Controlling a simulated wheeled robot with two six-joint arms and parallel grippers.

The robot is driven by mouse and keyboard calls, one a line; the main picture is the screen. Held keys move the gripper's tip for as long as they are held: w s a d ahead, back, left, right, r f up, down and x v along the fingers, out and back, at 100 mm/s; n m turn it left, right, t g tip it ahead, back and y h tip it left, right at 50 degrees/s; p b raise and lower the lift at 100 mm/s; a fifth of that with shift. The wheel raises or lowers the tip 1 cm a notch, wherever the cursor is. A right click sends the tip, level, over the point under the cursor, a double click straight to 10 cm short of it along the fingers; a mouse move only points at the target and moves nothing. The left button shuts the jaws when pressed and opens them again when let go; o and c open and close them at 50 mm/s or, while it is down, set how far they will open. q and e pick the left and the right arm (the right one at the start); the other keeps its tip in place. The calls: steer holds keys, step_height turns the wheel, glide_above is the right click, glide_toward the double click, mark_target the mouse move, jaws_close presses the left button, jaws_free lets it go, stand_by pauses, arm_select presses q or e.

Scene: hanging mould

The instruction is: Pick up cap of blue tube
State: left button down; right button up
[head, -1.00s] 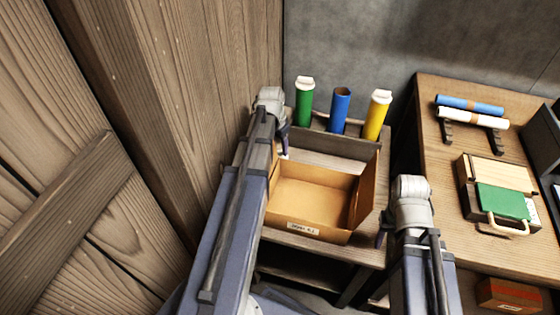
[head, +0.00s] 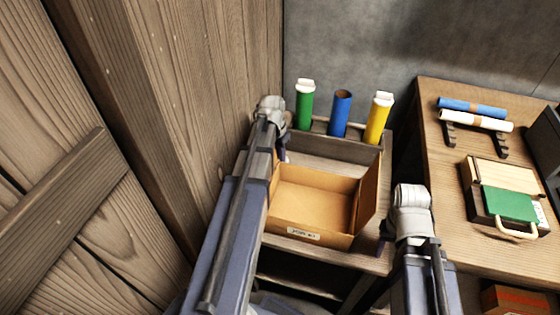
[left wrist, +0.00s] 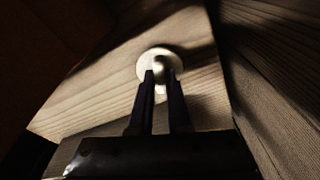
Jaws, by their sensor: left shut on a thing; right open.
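A blue tube (head: 340,115) stands upright at the back of the small table, its open top bare. The cap (left wrist: 160,54) is a small pale round piece in the left wrist view, close over a wooden surface. My left gripper (left wrist: 162,76) is shut on the cap, with a finger on each side of its stem. In the head view my left gripper (head: 284,152) is at the left of the table, beside the cardboard box, and the cap is hidden. My right gripper (head: 384,243) is open at the table's right edge, its fingers mostly hidden by the wrist.
A green tube (head: 304,106) and a yellow tube (head: 378,120), both white-capped, flank the blue one. An open cardboard box (head: 310,203) fills the table's front. A wooden wall (head: 215,90) is close at left. A bench (head: 440,165) with rolls and a green-fronted case stands right.

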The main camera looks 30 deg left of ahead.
arm_select(q)
steer(key=shift+r, duration=0.15)
arm_select(e)
steer(key=shift+r, duration=0.15)
arm_select(q)
step_height(320, 180, up, 10)
steer(key=p, duration=1)
arm_select(e)
step_height(320, 180, up, 10)
